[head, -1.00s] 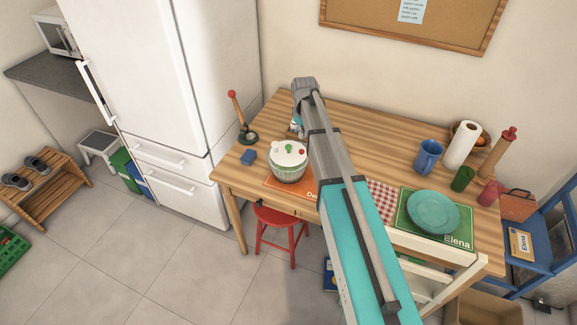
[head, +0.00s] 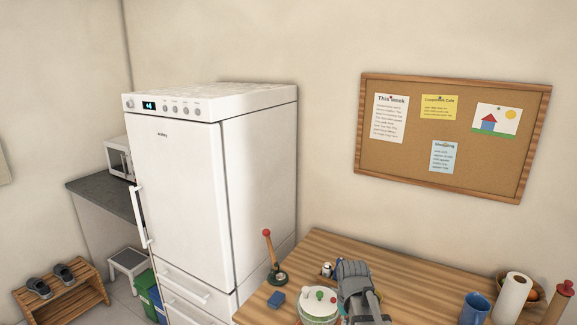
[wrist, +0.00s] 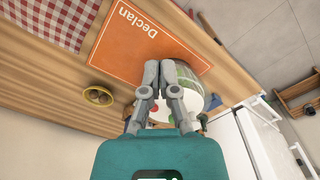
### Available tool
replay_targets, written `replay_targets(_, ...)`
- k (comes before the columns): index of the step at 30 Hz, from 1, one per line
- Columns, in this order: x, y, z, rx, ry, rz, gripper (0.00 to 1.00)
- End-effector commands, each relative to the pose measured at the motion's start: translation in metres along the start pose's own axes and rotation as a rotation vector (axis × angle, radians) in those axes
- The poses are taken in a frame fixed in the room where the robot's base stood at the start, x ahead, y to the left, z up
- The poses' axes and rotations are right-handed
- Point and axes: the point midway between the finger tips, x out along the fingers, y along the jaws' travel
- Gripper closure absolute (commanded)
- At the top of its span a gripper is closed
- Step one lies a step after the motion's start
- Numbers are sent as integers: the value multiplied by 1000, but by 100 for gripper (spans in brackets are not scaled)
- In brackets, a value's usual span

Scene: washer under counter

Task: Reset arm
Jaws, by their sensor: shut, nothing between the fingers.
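My gripper (wrist: 160,70) is in the middle of the wrist view. Its two grey fingers are together, with nothing held between them. They are in front of a green and white pot with a pale lid (wrist: 186,82), which they partly hide. I cannot tell whether they touch it. In the head view, a grey part of my arm (head: 355,285) rises at the bottom, just right of the same pot (head: 320,302). The fingers are not clearly visible there.
The wooden table (head: 420,275) also holds a red-knobbed stand (head: 274,262), a blue block (head: 277,299), a blue mug (head: 474,308) and a paper roll (head: 512,298). A white fridge (head: 180,200) stands left. An orange "Declan" mat (wrist: 125,45) lies near the gripper.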

Motion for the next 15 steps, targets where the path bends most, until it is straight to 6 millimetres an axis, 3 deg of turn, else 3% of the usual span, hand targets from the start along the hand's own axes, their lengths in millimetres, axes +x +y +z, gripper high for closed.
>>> replay_targets(1,0,-4,29,36,0,0,100)
replay_targets(6,0,-11,72,133,0,0,100)
replay_targets(10,0,-13,86,170,0,0,100)
replay_targets(15,0,-13,88,182,0,0,100)
